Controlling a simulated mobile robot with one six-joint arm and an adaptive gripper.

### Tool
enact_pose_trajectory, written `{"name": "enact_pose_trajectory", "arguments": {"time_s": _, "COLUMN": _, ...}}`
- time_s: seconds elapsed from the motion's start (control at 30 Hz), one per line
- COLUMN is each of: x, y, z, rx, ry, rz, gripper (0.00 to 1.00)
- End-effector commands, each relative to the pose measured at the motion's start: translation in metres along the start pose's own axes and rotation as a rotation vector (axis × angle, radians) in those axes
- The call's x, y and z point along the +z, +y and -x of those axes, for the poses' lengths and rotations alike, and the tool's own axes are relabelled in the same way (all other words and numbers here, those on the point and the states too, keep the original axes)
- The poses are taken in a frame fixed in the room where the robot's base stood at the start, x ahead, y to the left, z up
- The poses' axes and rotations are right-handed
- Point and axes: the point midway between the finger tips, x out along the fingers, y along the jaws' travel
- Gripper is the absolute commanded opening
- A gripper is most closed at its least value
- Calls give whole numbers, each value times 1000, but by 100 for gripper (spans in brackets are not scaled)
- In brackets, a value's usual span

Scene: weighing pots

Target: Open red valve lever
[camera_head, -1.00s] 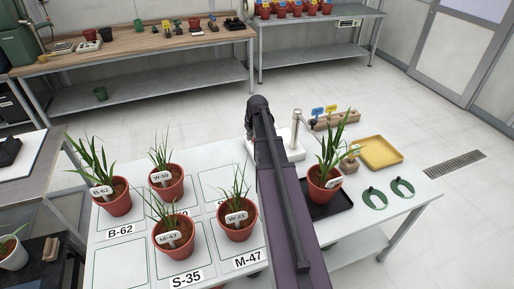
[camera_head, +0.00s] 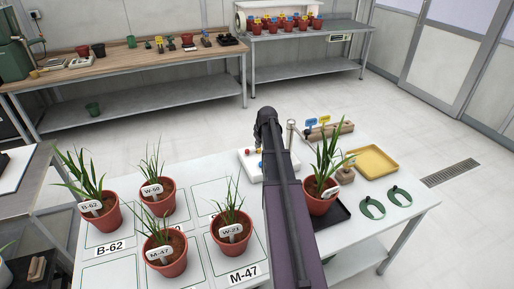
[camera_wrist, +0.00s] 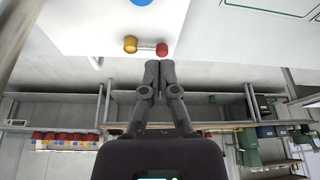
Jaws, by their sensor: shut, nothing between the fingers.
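The red valve lever shows as a red knob (camera_wrist: 162,49) in the wrist view, at the edge of a white surface. A thin metal rod runs between it and a yellow knob (camera_wrist: 130,44). My gripper (camera_wrist: 160,64) is shut and empty, its fingertips just below the red knob in the picture. I cannot tell if they touch it. A blue part (camera_wrist: 142,2) is cut off at the top edge. In the head view the white block (camera_head: 250,167) is partly hidden behind my arm, with small coloured spots on top. My gripper's fingertips are hidden there.
Several potted plants (camera_head: 158,197) stand left of my arm, and one potted plant (camera_head: 320,195) stands close on its right. A metal post (camera_head: 291,138) stands near the arm.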

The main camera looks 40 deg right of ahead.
Motion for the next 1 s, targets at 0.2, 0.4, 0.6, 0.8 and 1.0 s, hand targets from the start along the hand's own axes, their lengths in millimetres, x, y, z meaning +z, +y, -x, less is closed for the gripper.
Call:
{"name": "enact_pose_trajectory", "arguments": {"time_s": 0.2, "x": 1, "y": 0, "z": -16, "rx": 0, "ry": 0, "rz": 1, "gripper": 0}}
{"name": "enact_pose_trajectory", "arguments": {"time_s": 0.4, "x": 0, "y": 0, "z": -32, "rx": 0, "ry": 0, "rz": 1, "gripper": 0}}
{"name": "enact_pose_trajectory", "arguments": {"time_s": 0.6, "x": 0, "y": -1, "z": -48, "rx": 0, "ry": 0, "rz": 2, "gripper": 0}}
{"name": "enact_pose_trajectory", "arguments": {"time_s": 0.8, "x": 0, "y": -1, "z": -64, "rx": 0, "ry": 0, "rz": 2, "gripper": 0}}
{"name": "enact_pose_trajectory", "arguments": {"time_s": 1.0, "x": 0, "y": -1, "z": -80, "rx": 0, "ry": 0, "rz": 2, "gripper": 0}}
